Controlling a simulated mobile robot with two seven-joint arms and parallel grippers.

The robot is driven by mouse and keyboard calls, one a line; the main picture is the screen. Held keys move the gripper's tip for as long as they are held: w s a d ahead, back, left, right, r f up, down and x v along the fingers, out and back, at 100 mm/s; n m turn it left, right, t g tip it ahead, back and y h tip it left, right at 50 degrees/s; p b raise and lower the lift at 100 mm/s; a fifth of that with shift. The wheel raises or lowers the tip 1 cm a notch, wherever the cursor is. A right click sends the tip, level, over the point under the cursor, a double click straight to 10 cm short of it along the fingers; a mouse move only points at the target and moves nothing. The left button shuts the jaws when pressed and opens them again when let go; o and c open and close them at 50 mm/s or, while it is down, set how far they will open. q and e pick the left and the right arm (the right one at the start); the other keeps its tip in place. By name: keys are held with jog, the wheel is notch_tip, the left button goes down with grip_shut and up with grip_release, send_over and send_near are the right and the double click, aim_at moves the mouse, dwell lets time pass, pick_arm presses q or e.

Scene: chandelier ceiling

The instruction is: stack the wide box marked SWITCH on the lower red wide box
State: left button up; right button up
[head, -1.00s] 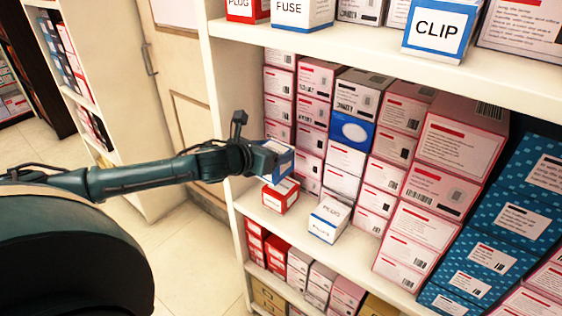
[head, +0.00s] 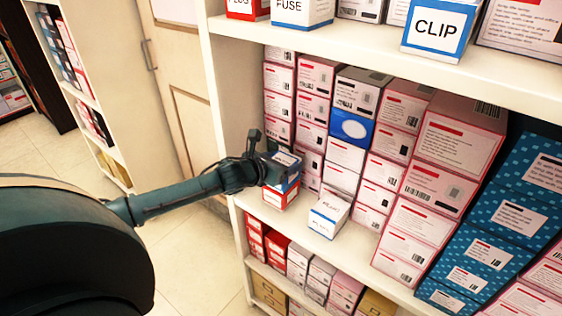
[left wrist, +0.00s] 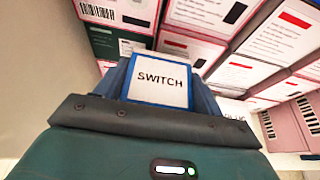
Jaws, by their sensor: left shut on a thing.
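The SWITCH box (left wrist: 160,82) is blue with a white label that faces the left wrist camera. My left gripper (head: 279,167) is shut on it; in the left wrist view the gripper (left wrist: 162,92) has a finger on each side of the box. In the head view the SWITCH box (head: 287,159) is partly hidden by the gripper. The lower red wide box (head: 278,200) sits on the middle shelf near its left end, directly under the held box. I cannot tell whether the two touch. My right gripper is not in view.
A white and blue box (head: 329,214) stands on the shelf just right of the red box. Stacks of pink and white boxes (head: 313,108) fill the shelf behind. The shelf's left upright (head: 226,110) is close, and the upper shelf board (head: 330,42) hangs above.

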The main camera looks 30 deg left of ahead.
pick_arm(q)
jog(key=shift+f, duration=0.15)
jog(key=o, duration=1.1)
